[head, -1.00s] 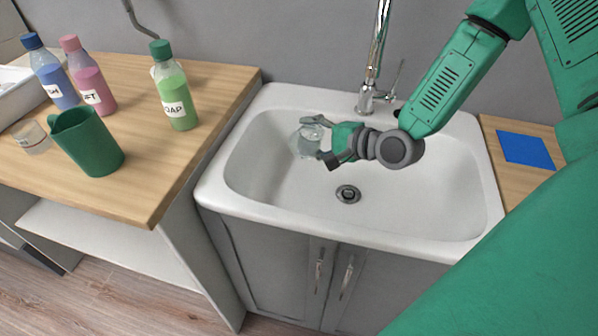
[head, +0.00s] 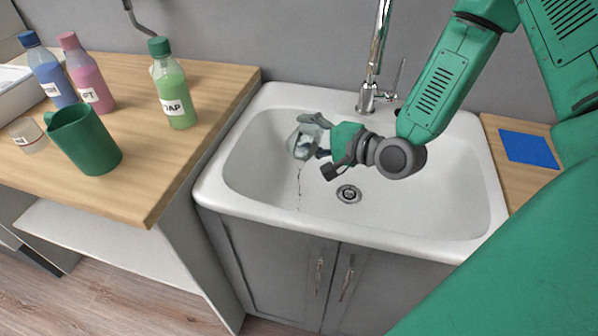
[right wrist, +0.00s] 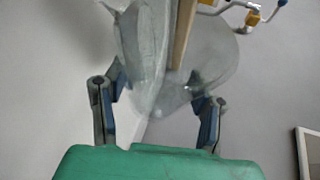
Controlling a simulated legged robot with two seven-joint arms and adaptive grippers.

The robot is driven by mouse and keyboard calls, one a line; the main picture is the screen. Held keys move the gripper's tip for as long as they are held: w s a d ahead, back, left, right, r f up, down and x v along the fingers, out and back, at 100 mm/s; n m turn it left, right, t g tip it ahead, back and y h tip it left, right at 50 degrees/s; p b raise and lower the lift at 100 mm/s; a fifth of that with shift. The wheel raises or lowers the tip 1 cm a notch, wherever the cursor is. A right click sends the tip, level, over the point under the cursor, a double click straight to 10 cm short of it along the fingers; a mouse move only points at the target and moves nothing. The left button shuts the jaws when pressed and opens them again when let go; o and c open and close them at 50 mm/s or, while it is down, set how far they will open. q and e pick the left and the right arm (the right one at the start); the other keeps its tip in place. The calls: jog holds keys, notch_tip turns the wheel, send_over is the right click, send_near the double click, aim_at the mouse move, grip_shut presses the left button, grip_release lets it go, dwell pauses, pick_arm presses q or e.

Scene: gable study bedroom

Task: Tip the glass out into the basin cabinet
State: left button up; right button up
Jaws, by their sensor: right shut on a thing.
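My right gripper (head: 318,138) is shut on a clear glass (head: 299,146) above the left part of the white basin (head: 270,190) of the basin cabinet (head: 280,265). The glass is tilted, its mouth toward the lower left, and a thin dark trickle falls from it into the basin. In the right wrist view the glass (right wrist: 210,70) lies between the two fingers (right wrist: 155,110); how much liquid is left in it I cannot tell. The drain (head: 348,194) is to the lower right of the glass. My left gripper is not in view.
A chrome tap (head: 368,95) stands behind the basin. On the wooden counter to the left are a green cup (head: 88,142), a small clear jar (head: 28,136), and blue (head: 48,75), pink (head: 86,75) and green (head: 172,90) bottles. A blue square (head: 528,149) lies on the right counter.

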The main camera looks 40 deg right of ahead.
jog(key=shift+s+a+r+n+t+b, duration=0.25)
jog(key=shift+a+r+n+t+b, duration=0.1)
jog(key=shift+r+n+t+b, duration=0.3)
dwell(1.1)
jog(key=shift+s+a+r+n, duration=0.1)
jog(key=shift+r+n, duration=0.05)
jog(key=shift+n, duration=0.3)
